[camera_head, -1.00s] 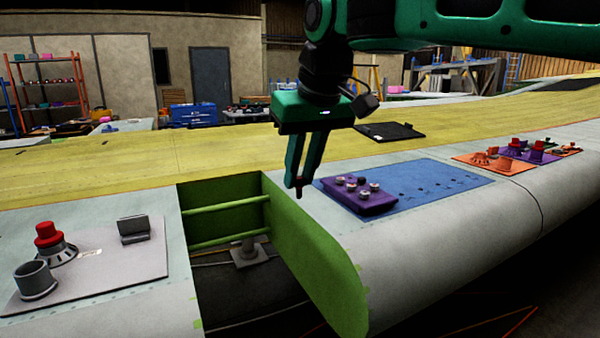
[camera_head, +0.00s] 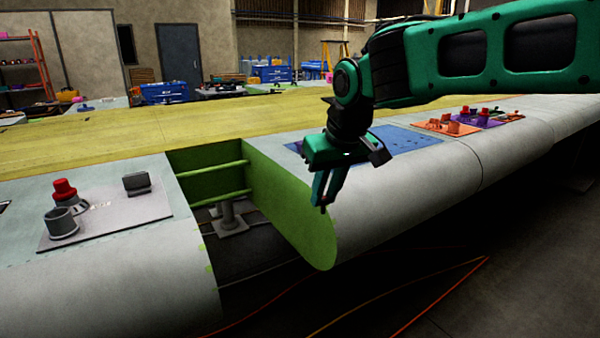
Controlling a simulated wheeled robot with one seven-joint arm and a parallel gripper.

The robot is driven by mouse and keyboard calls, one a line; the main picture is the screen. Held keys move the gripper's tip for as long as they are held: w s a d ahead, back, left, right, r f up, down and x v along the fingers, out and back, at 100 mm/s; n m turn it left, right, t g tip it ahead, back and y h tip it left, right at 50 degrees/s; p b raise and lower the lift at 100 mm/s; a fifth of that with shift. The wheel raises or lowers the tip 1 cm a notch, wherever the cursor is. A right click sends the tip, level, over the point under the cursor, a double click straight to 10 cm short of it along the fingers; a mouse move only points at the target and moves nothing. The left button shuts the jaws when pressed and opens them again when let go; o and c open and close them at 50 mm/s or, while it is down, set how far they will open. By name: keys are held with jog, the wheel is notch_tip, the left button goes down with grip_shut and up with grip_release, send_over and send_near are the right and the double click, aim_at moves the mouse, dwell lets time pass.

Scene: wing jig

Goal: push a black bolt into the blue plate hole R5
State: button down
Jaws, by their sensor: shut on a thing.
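The blue plate (camera_head: 408,142) lies on the grey wing surface right of the open bay. My gripper and wrist hide its left part, and hole R5 cannot be made out. My gripper (camera_head: 324,207) points down and is shut on a small dark bolt, which barely shows at the fingertips.
The open bay with green walls (camera_head: 290,208) and a grey stand (camera_head: 230,218) lies left of my gripper. A grey panel (camera_head: 110,212) with a red knob (camera_head: 64,189) sits further left. Orange parts (camera_head: 445,126) stand right of the blue plate.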

jog(key=w+d+f+m+h, duration=0.1)
jog(key=w+d+f, duration=0.4)
jog(key=d+f, duration=0.8)
jog(key=w+d+f+m+h, duration=0.1)
jog(key=w+d+f+m, duration=0.3)
jog(key=d+f, duration=0.9)
jog(key=x, duration=0.4)
jog(key=shift+s+d+f, duration=0.25)
jog(key=shift+d+f, duration=0.15)
